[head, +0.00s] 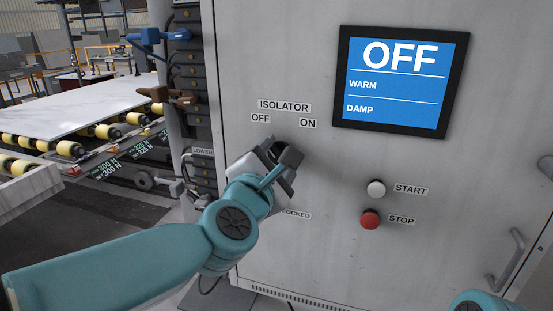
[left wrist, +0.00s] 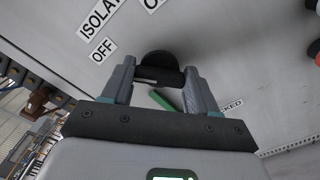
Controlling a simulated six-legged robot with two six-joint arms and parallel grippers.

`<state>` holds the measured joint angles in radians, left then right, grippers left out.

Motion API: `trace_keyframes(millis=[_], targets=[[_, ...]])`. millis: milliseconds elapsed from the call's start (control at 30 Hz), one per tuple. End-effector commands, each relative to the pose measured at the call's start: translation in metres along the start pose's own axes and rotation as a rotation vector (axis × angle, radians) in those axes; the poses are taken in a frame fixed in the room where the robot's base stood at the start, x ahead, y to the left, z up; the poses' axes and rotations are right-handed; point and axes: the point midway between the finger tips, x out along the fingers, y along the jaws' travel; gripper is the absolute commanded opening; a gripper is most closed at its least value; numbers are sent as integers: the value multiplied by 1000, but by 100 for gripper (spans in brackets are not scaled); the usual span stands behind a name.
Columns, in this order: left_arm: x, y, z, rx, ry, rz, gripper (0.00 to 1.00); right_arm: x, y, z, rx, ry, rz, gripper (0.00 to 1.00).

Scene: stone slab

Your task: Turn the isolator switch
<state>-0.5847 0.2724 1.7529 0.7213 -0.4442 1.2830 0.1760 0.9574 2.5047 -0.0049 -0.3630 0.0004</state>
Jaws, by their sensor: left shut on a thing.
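The isolator switch is a black round knob (left wrist: 158,64) with a bar handle on the grey cabinet front (head: 330,180), under the ISOLATOR label (head: 284,106) with OFF at left and ON at right. My left gripper (head: 275,160) is at the switch and hides most of it in the head view. In the left wrist view the gripper's two grey fingers (left wrist: 160,84) stand on either side of the handle, shut on it. The handle's exact angle is hard to tell. The screen (head: 401,82) reads OFF, WARM, DAMP. My right gripper is out of view.
A white START button (head: 376,188) and a red STOP button (head: 370,219) are right of the switch. A metal door handle (head: 506,262) is at lower right. A partly hidden LOCKED label (head: 296,215) is below the switch. A roller conveyor (head: 70,149) stands at left.

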Motion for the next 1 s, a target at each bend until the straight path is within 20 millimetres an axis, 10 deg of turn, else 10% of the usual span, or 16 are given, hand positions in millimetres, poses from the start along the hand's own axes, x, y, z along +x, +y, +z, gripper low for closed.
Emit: trace_keyframes(millis=[1000], targets=[[0,-3,1,807,-4,0,28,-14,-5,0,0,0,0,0]])
